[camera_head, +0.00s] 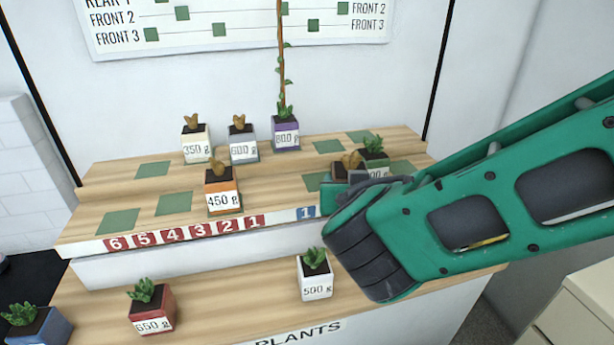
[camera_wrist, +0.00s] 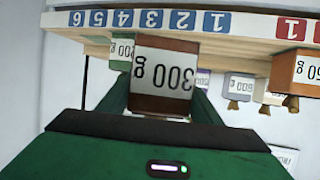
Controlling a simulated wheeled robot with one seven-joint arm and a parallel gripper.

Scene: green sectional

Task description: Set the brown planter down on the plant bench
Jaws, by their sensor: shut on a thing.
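My gripper (camera_wrist: 160,98) is shut on the brown planter (camera_wrist: 163,104), which bears a white "300 g" label, upside down in the wrist view. In the head view, my gripper and arm hide most of this planter (camera_head: 341,172); its brownish plant shows above. It is at the right part of the plant bench (camera_head: 270,192), a stepped wooden stand with green squares and numbered front edges. The bench's front edge also shows in the wrist view (camera_wrist: 200,37). I cannot tell whether the planter touches the wood.
A green-plant planter (camera_head: 373,148) stands just behind the held one. An orange "450 g" planter (camera_head: 221,190) stands left on the same step. Cream (camera_head: 196,143), grey (camera_head: 242,145) and purple (camera_head: 286,133) planters stand behind. A white "500 g" planter (camera_head: 315,275) stands on the lower shelf.

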